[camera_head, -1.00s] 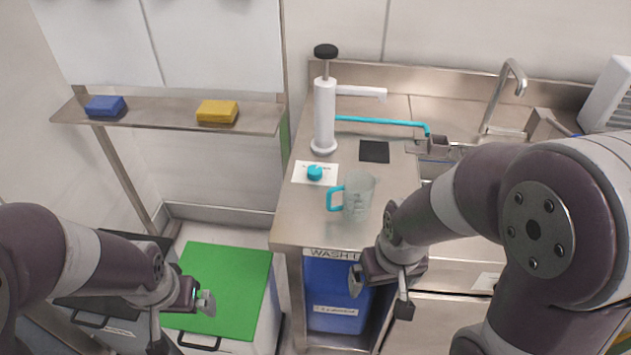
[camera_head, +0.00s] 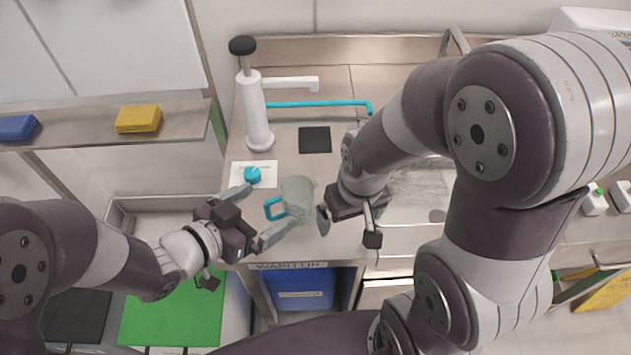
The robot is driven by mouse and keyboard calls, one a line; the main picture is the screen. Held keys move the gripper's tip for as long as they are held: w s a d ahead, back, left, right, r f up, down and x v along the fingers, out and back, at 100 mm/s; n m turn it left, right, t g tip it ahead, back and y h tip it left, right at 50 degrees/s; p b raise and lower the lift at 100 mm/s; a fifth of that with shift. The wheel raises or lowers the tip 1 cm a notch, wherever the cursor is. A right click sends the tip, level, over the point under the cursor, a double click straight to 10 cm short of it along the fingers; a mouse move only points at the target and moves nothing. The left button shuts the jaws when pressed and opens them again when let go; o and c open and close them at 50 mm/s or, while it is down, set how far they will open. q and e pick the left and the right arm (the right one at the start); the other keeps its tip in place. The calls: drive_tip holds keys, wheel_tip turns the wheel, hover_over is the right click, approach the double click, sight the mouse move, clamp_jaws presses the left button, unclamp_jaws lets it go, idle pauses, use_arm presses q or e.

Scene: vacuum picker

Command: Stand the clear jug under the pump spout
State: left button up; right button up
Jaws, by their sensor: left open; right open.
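The clear jug (camera_head: 297,196) stands upright near the front edge of the steel counter, with its teal handle on its left side. The white pump (camera_head: 257,112) with a black knob stands behind it to the left. The pump spout (camera_head: 294,84) points right, and a black square (camera_head: 314,139) lies on the counter below the spout's end. My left gripper (camera_head: 259,214) is open at the handle side of the jug, its fingers reaching towards the handle. Whether they touch it I cannot tell. My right gripper (camera_head: 347,228) is open and empty to the right of the jug.
A teal cap (camera_head: 252,174) sits on a white card (camera_head: 240,178) left of the jug. A teal tube (camera_head: 320,104) runs behind the black square. The sink (camera_head: 420,190) is to the right, partly hidden by my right arm. A shelf with sponges (camera_head: 138,119) is at left.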

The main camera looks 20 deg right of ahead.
sight(295, 190)
use_arm(q)
drive_tip(key=x, duration=1)
drive_tip(key=shift+w+d, duration=0.1)
drive_tip(key=shift+d, duration=0.05)
